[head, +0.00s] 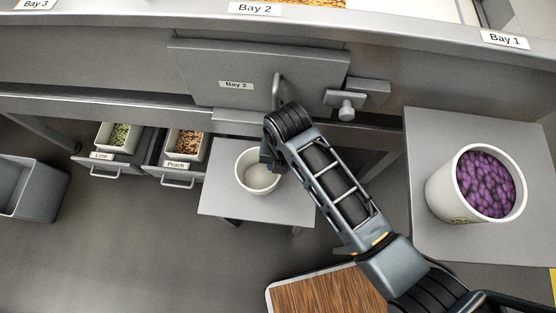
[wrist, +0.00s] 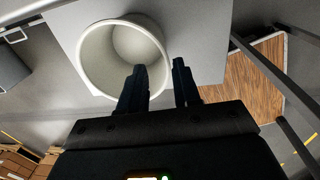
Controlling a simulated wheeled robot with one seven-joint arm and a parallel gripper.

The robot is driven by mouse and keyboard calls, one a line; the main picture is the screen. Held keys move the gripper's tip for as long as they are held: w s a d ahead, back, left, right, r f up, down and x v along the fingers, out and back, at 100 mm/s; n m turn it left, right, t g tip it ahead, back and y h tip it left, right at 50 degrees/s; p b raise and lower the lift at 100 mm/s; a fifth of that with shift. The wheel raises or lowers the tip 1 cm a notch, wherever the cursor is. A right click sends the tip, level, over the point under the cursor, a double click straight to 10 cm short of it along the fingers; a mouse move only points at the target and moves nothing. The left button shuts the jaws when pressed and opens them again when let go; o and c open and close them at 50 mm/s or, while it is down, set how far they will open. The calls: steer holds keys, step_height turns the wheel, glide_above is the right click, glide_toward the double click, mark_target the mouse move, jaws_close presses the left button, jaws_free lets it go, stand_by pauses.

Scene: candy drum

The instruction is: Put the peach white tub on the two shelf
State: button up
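A white round tub (head: 259,171) stands upright on a grey shelf (head: 222,202) below the Bay 2 panel. It looks empty inside, also in the wrist view (wrist: 95,62). My gripper (head: 270,157) is at the tub's right rim in the head view, partly hidden by my arm. In the wrist view my gripper (wrist: 160,80) has its two fingers apart, one over the tub's opening and one outside its right side. The rim lies between them; I cannot tell whether a finger touches it. A drawer labelled Peach (head: 176,164) holds a bin of orange-brown pieces.
A Lime drawer (head: 102,156) sits left of the Peach one. A larger white tub of purple candies (head: 446,191) stands on the right-hand shelf (head: 420,130). A Bay 2 panel (head: 215,80) with a handle is above. A wooden-topped surface (head: 315,295) is in front.

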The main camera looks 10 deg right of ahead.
steer(key=shift+d+r+p, duration=0.1)
steer(key=shift+r+p, duration=1.15)
steer(key=shift+r, duration=0.4)
steer(key=s+d+r+m+t+y, duration=0.1)
steer(key=s+r+m+t, duration=0.1)
steer(key=s+m+t, duration=0.4)
steer(key=s+d+r+m+t+y, duration=0.1)
steer(key=s+d+r+m, duration=0.1)
steer(key=s+m, duration=0.8)
steer(key=s+d+r+m+t+h, duration=0.1)
steer(key=s+d+r+m+t, duration=0.1)
steer(key=r, duration=0.6)
steer(key=s+d+r+m+t+h, duration=0.1)
steer(key=s+d+r+m+t, duration=0.2)
steer(key=s+d+r+m, duration=0.2)
steer(key=s+d+r+m+t, duration=0.2)
steer(key=s+d+r+m, duration=0.1)
steer(key=r+m, duration=0.6)
step_height(320, 180, up, 3)
steer(key=shift+s+d+r+t+h, duration=0.1)
steer(key=shift+s+d+t+h, duration=0.25)
steer(key=shift+d, duration=0.5)
